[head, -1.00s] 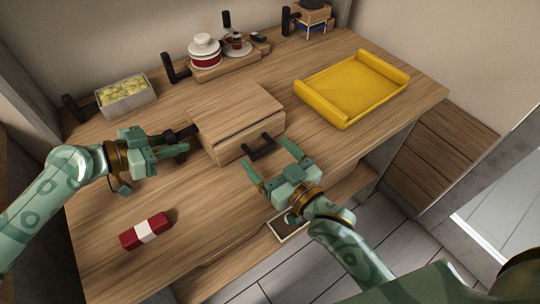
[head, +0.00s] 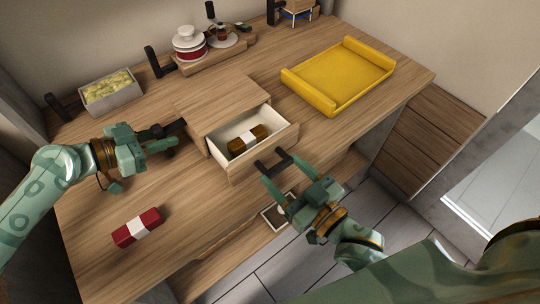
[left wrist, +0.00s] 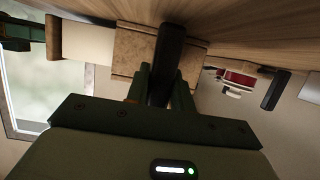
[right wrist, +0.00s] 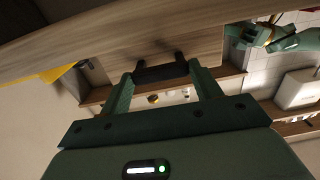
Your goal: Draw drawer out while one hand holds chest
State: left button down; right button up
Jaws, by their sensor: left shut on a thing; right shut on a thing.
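The wooden chest (head: 222,100) stands on the table with its drawer (head: 262,155) pulled well out toward the front. A brown bar with a white band (head: 248,139) lies in the drawer. My left gripper (head: 172,136) is shut on the black side handle of the chest, and the handle (left wrist: 168,60) shows between its fingers in the left wrist view. My right gripper (head: 279,170) is shut on the black drawer handle (head: 273,160). That handle also spans between its fingers in the right wrist view (right wrist: 160,72).
A red bar with a white band (head: 137,227) lies on the front left of the table. A yellow tray (head: 340,76) is right of the chest. A grey box of yellowish filling (head: 114,95) and a wooden stand with jars (head: 210,55) are behind.

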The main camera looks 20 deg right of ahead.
jog(key=shift+s+d, duration=0.15)
jog(key=shift+s, duration=0.25)
jog(key=o, duration=1.4)
jog(key=v, duration=1.2)
